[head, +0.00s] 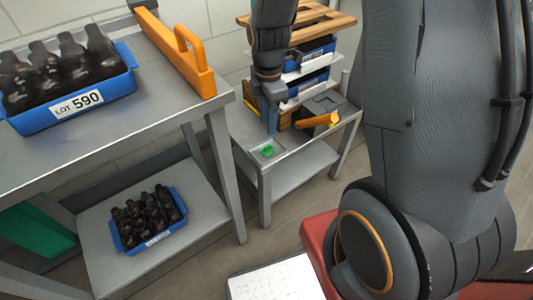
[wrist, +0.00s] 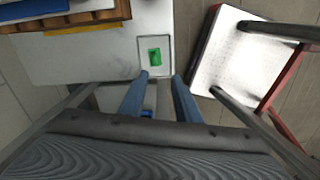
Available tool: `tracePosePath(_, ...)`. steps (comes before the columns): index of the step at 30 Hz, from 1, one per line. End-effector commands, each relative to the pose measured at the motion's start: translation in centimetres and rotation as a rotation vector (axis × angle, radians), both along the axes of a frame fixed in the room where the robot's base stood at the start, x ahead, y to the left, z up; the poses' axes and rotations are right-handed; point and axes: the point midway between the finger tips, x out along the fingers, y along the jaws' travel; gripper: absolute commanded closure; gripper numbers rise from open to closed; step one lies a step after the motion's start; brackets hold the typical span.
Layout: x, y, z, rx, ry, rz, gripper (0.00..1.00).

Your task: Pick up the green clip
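The green clip (head: 267,150) lies in a small shallow tray (head: 259,158) at the near corner of the small side table. In the wrist view the green clip (wrist: 154,56) lies inside the outlined tray (wrist: 143,70), a little beyond my fingertips. My gripper (wrist: 160,78) shows two blue-grey fingers spread apart, with nothing between them. In the head view my gripper (head: 271,122) hangs above the table behind the clip, apart from it.
The left bench (head: 130,95) holds a blue crate of bottles labelled LOT 590 (head: 62,112) and an orange handle (head: 190,60).

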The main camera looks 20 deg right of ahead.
Motion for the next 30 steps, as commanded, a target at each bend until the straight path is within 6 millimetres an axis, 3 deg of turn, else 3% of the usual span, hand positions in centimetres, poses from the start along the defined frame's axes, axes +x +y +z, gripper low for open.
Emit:
tracePosePath(1,0.7,0.0,-1.4,0.000,0.003,0.074,0.70)
tracePosePath(3,1.4,0.0,-2.4,-0.001,0.004,0.164,0.70)
tracePosePath(8,2.2,0.0,-3.6,-0.001,0.003,0.271,0.70)
tracePosePath(17,2.0,-0.1,-6.5,0.000,0.005,0.284,0.70)
tracePosePath(25,1.4,-0.4,-10.1,0.000,0.005,0.283,0.70)
tracePosePath(30,1.4,-0.4,-11.2,0.000,0.004,0.283,0.70)
